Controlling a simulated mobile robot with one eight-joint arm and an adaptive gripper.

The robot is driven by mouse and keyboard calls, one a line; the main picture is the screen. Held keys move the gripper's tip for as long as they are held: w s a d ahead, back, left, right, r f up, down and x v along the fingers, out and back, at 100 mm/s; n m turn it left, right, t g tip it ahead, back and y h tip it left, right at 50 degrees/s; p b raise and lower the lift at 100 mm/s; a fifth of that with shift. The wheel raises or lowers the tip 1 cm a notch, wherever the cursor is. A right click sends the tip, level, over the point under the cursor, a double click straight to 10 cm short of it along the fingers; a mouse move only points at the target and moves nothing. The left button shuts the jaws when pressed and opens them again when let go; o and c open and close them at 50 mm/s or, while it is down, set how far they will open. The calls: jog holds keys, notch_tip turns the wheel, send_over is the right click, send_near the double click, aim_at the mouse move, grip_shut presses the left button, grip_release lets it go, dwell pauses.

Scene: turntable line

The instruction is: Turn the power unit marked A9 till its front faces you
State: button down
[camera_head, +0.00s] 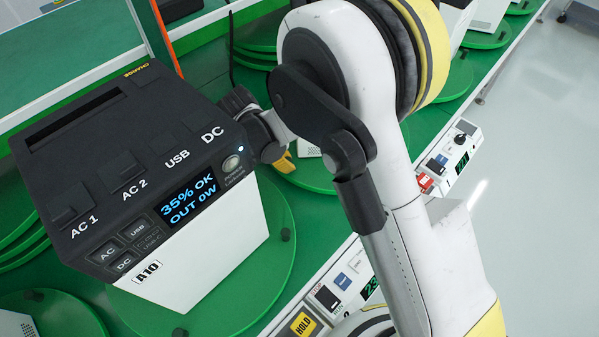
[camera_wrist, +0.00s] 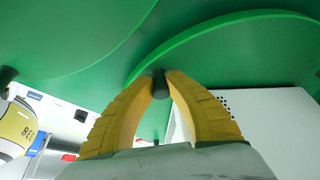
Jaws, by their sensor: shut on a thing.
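No mark A9 shows in either view. My gripper (camera_head: 285,163) is low beside the power unit marked A10 (camera_head: 195,262), partly hidden by that unit and my arm. In the wrist view its yellow fingers (camera_wrist: 165,84) are shut on a dark peg (camera_wrist: 159,86) at the rim of a green turntable (camera_wrist: 235,50). A white unit with vent holes (camera_wrist: 275,112) stands on this turntable; its mark and front are not seen. In the head view a small piece of a white vented unit (camera_head: 307,149) shows behind my arm.
The A10 unit stands on its own green turntable (camera_head: 275,275), with a dark peg (camera_head: 285,234) at the rim. Control panels with a HOLD button (camera_head: 303,323) and a red button (camera_head: 425,182) line the front edge. Open floor (camera_head: 530,200) lies to the right.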

jog(key=w+a, duration=0.5)
jog(key=w, duration=0.1)
jog(key=shift+w+a, duration=0.35)
jog(key=shift+a, duration=0.05)
jog(key=w+m, duration=0.1)
jog(key=w, duration=0.1)
jog(key=w+a+m+g, duration=0.1)
jog(key=w, duration=0.1)
jog(key=w+a+m, duration=0.1)
jog(key=w, duration=0.1)
jog(key=shift+w+a, duration=0.1)
jog(key=shift+a, duration=0.05)
jog(key=shift+w+a+m+g, duration=0.15)
jog(key=shift+w+m+g, duration=0.35)
jog(key=shift+w+m, duration=0.55)
jog(key=shift+w, duration=0.1)
jog(key=c, duration=1.4)
grip_release()
jog(key=shift+o, duration=0.2)
jog(key=shift+a+r, duration=0.1)
jog(key=shift+r, duration=0.05)
jog(key=v, duration=0.7)
